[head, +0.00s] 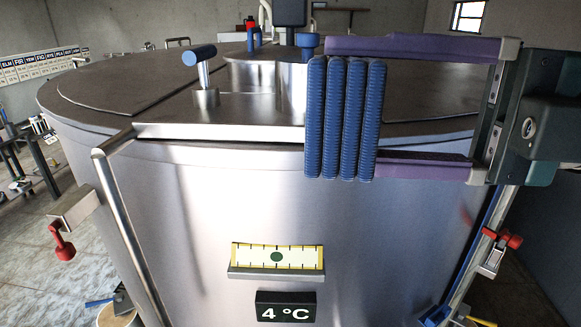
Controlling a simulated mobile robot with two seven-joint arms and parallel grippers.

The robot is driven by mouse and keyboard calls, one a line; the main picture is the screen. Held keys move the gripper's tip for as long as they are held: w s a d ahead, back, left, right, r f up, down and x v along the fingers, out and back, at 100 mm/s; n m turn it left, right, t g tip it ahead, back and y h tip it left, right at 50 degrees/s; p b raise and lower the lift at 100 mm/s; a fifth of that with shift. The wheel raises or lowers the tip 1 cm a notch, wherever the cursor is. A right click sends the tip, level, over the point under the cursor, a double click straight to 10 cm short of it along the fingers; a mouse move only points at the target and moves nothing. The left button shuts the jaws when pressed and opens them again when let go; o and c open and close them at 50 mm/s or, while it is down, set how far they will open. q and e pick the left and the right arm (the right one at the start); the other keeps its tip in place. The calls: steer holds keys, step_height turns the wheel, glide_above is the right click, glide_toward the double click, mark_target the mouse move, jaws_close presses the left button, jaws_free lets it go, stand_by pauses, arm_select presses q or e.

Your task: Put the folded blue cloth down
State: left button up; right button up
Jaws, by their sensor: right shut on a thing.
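The folded blue cloth (343,125) shows as several upright, ribbed blue folds side by side. It hangs in front of the upper front edge of the steel tank (200,215), covering part of its lid and wall. My right gripper (352,106) reaches in from the right with two long purple fingers, one above and one below. It is shut on the cloth. I cannot tell whether the cloth touches the tank. My left gripper is not in view.
A blue-capped handle (200,62) stands on the lid, left of the cloth. A steel rail (125,215) bends down the tank's left front. A red-handled valve (62,240) sticks out at left. A yellow gauge (277,256) and a "4 °C" display (286,311) are below. The lid's left part is bare.

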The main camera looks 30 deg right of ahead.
steer(key=a+f+n+g+h+b, duration=0.3)
steer(key=f+n+g+b, duration=0.2)
steer(key=f+b, duration=0.5)
steer(key=s+a+f+n+g+h+b, duration=0.15)
steer(key=f+n+g+b, duration=0.3)
steer(key=f+b, duration=0.55)
steer(key=w+a+f+n+g+h+b, duration=0.1)
steer(key=a+f+n+g+h+b, duration=0.4)
steer(key=f, duration=0.8)
steer(key=w+d+f+n+t+h+b, duration=0.1)
steer(key=d+f+n+t+h+b, duration=0.1)
steer(key=d+f+b, duration=0.6)
steer(key=w+d+f+n+t+h+b, duration=0.2)
steer(key=d+f+n+b, duration=0.3)
steer(key=d+f+b, duration=0.3)
step_height(320, 180, down, 5)
steer(key=h+b, duration=0.1)
steer(key=b, duration=0.5)
steer(key=shift+w+d+r, duration=0.15)
steer(key=shift+w+d, duration=0.1)
